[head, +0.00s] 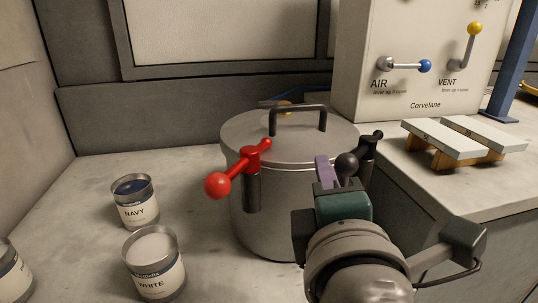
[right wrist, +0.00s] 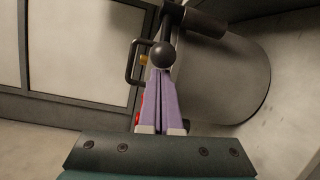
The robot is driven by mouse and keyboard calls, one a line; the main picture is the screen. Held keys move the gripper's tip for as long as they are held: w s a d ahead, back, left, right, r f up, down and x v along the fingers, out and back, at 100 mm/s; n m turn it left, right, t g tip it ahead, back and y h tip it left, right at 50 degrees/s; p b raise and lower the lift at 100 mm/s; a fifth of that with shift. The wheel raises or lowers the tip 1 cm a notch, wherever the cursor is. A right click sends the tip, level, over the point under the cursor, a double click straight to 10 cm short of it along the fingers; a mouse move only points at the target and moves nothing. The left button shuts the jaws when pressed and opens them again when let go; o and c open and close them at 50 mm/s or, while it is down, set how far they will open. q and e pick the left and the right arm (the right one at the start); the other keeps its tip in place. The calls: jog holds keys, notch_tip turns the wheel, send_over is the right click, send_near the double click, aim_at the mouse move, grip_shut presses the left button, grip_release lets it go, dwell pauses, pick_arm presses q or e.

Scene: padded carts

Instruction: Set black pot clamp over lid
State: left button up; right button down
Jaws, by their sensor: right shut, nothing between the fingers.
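A grey pot (head: 275,208) stands on the bench with its lid (head: 240,136) on, topped by a dark handle (head: 298,108). The black pot clamp (head: 367,160) sits at the pot's right side; its ball knob (head: 346,164) points toward me and its thin tip points back right, away from the lid's middle. My right gripper (head: 323,164) is shut and empty, its purple fingers just left of the knob. In the right wrist view the black knob (right wrist: 163,55) shows just beyond the fingertips (right wrist: 161,76); I cannot tell if they touch. My left gripper is not in view.
A red clamp (head: 252,157) is on the pot's left, its tip over the lid edge. NAVY (head: 136,208) and WHITE (head: 154,270) paint cans stand left. A lever panel (head: 425,60) and a slatted stand (head: 447,143) are behind right.

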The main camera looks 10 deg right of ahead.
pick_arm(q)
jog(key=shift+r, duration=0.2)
pick_arm(e)
jog(key=shift+s+d+y, duration=0.1)
jog(key=shift+s+y, duration=0.05)
jog(key=shift+y, duration=0.15)
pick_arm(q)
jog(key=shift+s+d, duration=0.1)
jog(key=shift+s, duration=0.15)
pick_arm(e)
jog(key=shift+s+d+n+y, duration=0.2)
jog(key=shift+n+y, duration=0.1)
jog(key=shift+n, duration=0.1)
